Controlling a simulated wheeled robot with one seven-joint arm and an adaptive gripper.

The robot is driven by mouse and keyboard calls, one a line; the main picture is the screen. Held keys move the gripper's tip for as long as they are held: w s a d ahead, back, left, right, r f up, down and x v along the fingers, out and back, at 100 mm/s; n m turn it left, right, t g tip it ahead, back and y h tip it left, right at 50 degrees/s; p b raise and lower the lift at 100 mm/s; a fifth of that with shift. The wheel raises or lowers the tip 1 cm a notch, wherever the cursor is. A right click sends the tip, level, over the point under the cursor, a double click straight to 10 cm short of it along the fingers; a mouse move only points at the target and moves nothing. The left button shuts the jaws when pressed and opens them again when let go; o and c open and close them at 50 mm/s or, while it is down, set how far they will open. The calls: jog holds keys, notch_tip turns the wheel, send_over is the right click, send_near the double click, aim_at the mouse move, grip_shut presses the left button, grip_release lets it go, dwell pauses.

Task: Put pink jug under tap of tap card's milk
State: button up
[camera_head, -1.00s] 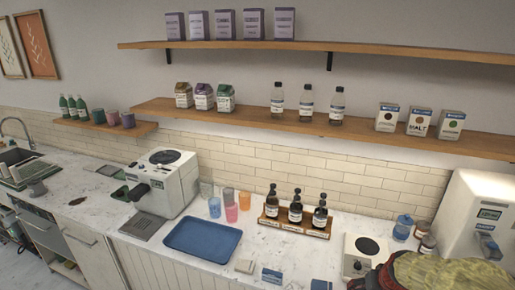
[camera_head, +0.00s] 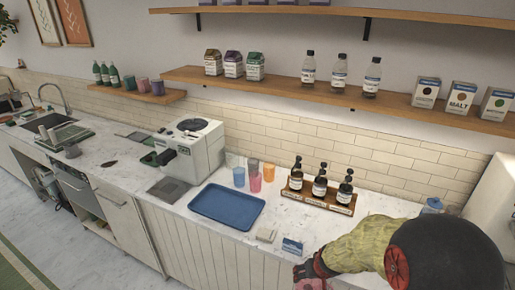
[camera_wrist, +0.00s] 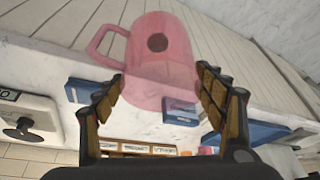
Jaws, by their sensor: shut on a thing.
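The pink jug (camera_wrist: 158,55), translucent with a loop handle at its left, fills the upper middle of the wrist view. My gripper (camera_wrist: 160,90) has its two fingers on either side of the jug and is shut on it. In the head view the jug (camera_head: 312,284) shows only in part at the bottom edge, below my gripper (camera_head: 318,268), in front of the counter. The rest is cut off by the frame. I cannot make out a tap or a card reading milk in either view.
A blue tray (camera_head: 226,207), cups (camera_head: 254,182), a wooden rack of dark pump bottles (camera_head: 318,200) and small cards (camera_head: 292,245) sit on the counter. A white coffee machine (camera_head: 189,150) stands left. A white appliance (camera_head: 494,205) is cut off at right.

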aim_at(314, 284)
notch_tip(314, 284, down, 8)
jog(key=b, duration=0.7)
jog(key=shift+w+f+b, duration=0.1)
jog(key=shift+f+b, duration=0.1)
jog(key=shift+b, duration=0.15)
jog(key=shift+d, duration=0.1)
